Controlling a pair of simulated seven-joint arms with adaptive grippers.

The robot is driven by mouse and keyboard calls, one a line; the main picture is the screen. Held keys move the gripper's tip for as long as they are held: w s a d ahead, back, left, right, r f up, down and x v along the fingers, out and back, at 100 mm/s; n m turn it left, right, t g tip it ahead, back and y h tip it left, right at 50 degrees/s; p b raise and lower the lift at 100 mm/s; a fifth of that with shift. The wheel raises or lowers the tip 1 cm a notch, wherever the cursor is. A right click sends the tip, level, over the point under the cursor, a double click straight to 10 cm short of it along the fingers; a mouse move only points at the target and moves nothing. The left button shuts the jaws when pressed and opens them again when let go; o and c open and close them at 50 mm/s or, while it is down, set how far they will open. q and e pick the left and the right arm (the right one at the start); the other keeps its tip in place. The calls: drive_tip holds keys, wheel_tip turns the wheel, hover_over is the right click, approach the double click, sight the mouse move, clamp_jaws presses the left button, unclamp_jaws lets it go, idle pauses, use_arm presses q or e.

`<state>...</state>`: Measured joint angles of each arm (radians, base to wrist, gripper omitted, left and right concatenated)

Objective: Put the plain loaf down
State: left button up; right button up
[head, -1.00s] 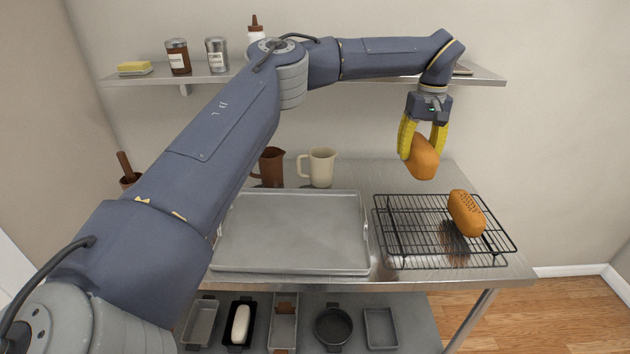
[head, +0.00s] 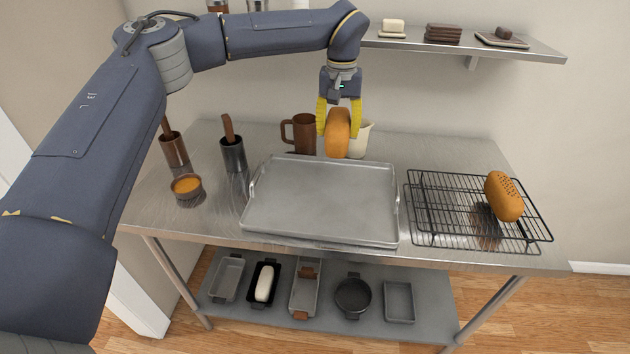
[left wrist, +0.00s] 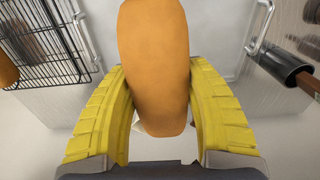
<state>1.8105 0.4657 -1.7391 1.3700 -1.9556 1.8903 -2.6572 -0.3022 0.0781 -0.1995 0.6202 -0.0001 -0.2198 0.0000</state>
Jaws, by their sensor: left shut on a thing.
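My left gripper (head: 337,118) is shut on the plain loaf (head: 337,133), a smooth orange-brown loaf. It holds the loaf in the air above the back edge of the grey baking tray (head: 320,200), in front of the cream pitcher. In the left wrist view the plain loaf (left wrist: 155,65) sits between the two yellow fingers (left wrist: 155,110). A second loaf with a dotted top (head: 504,196) lies on the black wire rack (head: 450,215) at the right. My right gripper is not in view.
A brown mug (head: 300,133) and the partly hidden cream pitcher (head: 361,140) stand behind the tray. The tray is empty. A wall shelf (head: 470,46) overhangs the back.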

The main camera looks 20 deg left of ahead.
sight(335, 197)
use_arm(q)
wheel_tip(335, 197, down, 19)
drive_tip(key=shift+d+f, duration=0.15)
drive_tip(key=shift+f, duration=0.05)
idle(0.6)
drive_tip(key=shift+f, duration=0.15)
drive_tip(key=o, duration=1.2)
drive_tip(key=shift+o, duration=0.2)
wheel_tip(335, 197, up, 12)
